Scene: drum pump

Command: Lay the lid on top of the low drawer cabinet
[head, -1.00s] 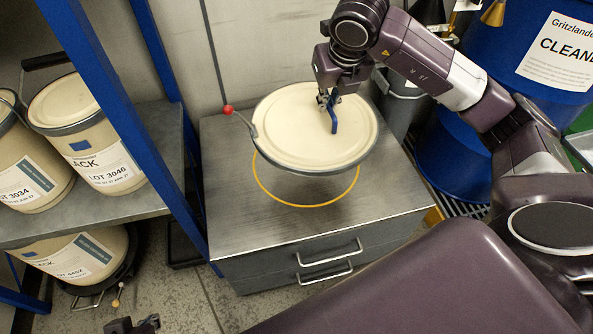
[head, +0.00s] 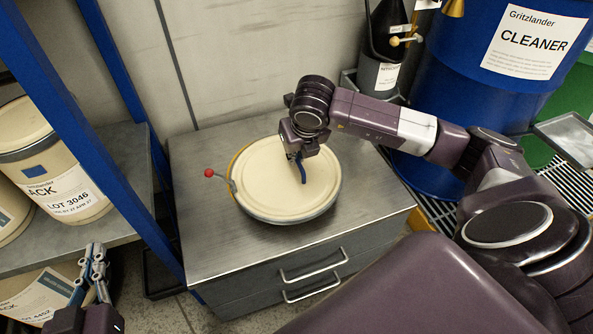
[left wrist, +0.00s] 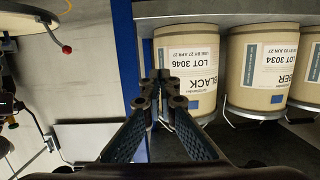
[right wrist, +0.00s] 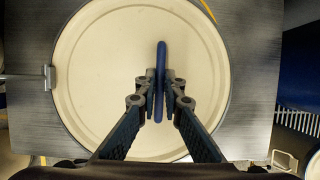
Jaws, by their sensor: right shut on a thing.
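The lid (head: 262,170) is a round cream disc with a grey rim, a blue handle (right wrist: 160,62) and a side lever ending in a red ball (head: 209,173). It lies level over the top of the low drawer cabinet (head: 200,250), very low or touching; I cannot tell which. It hides most of a yellow ring on that top; an arc shows at its upper left edge. My right gripper (right wrist: 160,92) is shut on the blue handle. My left gripper (head: 95,260) is away at the lower left by the shelf, its fingers together and empty.
A blue-post shelf (head: 110,235) with several cream drums (head: 50,165) stands left of the cabinet.

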